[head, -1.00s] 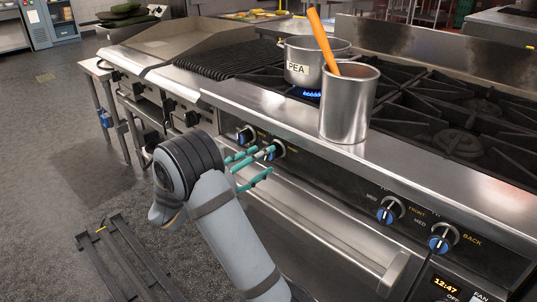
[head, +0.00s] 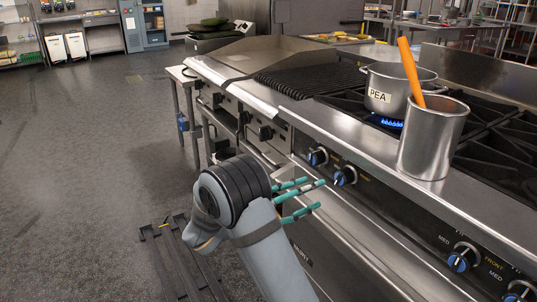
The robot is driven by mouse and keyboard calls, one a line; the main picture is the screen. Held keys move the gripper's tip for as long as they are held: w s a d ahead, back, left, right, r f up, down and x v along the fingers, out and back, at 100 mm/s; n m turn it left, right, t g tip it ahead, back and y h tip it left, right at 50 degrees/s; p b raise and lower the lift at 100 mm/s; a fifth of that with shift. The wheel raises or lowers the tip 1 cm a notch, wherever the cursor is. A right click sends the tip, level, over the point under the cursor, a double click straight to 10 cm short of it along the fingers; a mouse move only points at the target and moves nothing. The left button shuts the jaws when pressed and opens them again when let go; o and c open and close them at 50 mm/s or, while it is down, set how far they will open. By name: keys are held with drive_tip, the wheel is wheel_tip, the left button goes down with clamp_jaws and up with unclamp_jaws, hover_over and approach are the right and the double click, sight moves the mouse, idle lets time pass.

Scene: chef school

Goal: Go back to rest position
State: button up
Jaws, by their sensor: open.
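My gripper (head: 308,200) shows its teal fingers in front of the stove's control panel, below the counter edge. The fingers are spread apart with nothing between them. They are close to a blue-ringed knob (head: 344,176); I cannot tell whether they touch it. My grey arm rises from the bottom of the picture and bends at a dark ribbed joint, which hides the gripper's base.
A pot labelled PEA (head: 388,92) sits over a lit blue flame. A metal canister (head: 432,140) holding an orange utensil (head: 410,70) stands on the front ledge. A black rack (head: 165,262) lies on the floor. The floor at left is open.

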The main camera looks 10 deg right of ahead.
sight(337, 179)
drive_tip(key=x, duration=1.1)
drive_tip(key=shift+w+d, duration=0.1)
drive_tip(key=shift+d, duration=0.2)
drive_tip(key=shift+a, duration=0.1)
